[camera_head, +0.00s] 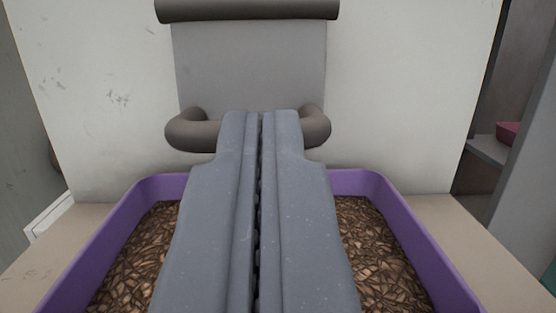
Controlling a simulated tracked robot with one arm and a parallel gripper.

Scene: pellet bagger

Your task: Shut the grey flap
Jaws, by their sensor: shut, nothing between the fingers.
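The grey flap (250,62) stands against the front of the pale machine panel, with a dark rounded bar (247,10) along its top edge. A dark brown-grey handle (190,131) runs across its lower part, with its middle hidden. My gripper (261,116) is shut and empty, its fingers side by side. The fingertips overlap the middle of the handle in the picture. I cannot tell whether they touch it.
A purple tray (105,235) filled with brown pellets (378,245) lies below my gripper on a beige surface (438,215). The pale panel (405,85) rises behind it. A pink container (508,133) sits on a grey shelf at the right.

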